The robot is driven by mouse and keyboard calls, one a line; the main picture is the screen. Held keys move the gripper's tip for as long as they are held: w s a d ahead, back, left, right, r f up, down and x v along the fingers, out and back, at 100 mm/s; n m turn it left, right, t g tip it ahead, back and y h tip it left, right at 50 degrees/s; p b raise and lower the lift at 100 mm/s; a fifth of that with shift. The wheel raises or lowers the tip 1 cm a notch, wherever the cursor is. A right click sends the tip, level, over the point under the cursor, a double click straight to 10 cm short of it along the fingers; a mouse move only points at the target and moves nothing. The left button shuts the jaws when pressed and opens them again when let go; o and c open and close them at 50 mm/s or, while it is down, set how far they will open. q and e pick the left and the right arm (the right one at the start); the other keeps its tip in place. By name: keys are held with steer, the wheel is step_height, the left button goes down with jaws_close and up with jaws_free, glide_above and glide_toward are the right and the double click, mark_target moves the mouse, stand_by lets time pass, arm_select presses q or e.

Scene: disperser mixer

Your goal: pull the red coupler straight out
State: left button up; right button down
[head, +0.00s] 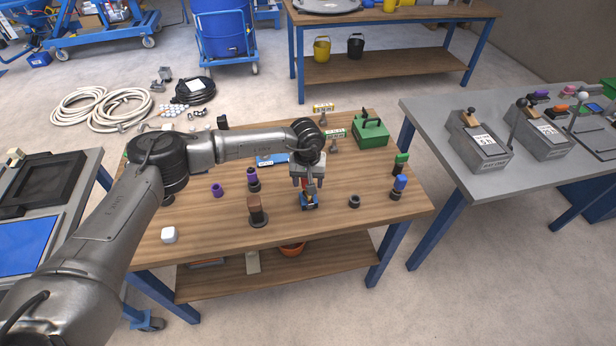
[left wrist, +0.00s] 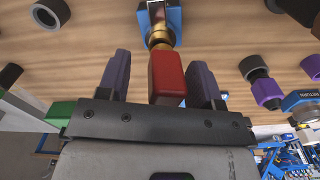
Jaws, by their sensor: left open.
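The red coupler (left wrist: 167,78) shows in the left wrist view as a red block on a brass fitting (left wrist: 158,38). The fitting joins a blue block (left wrist: 160,15). My left gripper (left wrist: 159,63) is open, with one finger on each side of the red coupler. A gap shows on the left side; on the right side the finger is close and I cannot tell whether it touches. In the head view my left gripper (head: 309,182) points down above the blue block (head: 309,202) near the table's front and largely hides the coupler. My right gripper is not in view.
The wooden table (head: 215,255) also holds a brown-topped post (head: 257,210), a purple-topped coupler (head: 253,180), a black ring (head: 354,201), blue-topped (head: 399,187) and green-topped (head: 401,163) couplers, and a green box (head: 371,132). Bare wood lies right of the gripper.

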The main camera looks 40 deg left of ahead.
arm_select(q)
steer(key=shift+c, duration=0.4)
jaws_close()
steer(key=shift+r, duration=0.1)
stand_by(0.3)
steer(key=shift+r, duration=0.15)
steer(key=shift+r+p, duration=0.15)
steer(key=shift+p, duration=0.15)
steer(key=shift+r+p, duration=1.4)
steer(key=shift+r, duration=0.7)
steer(key=shift+r+p, duration=0.4)
steer(key=shift+r, duration=0.15)
steer(key=shift+r, duration=0.15)
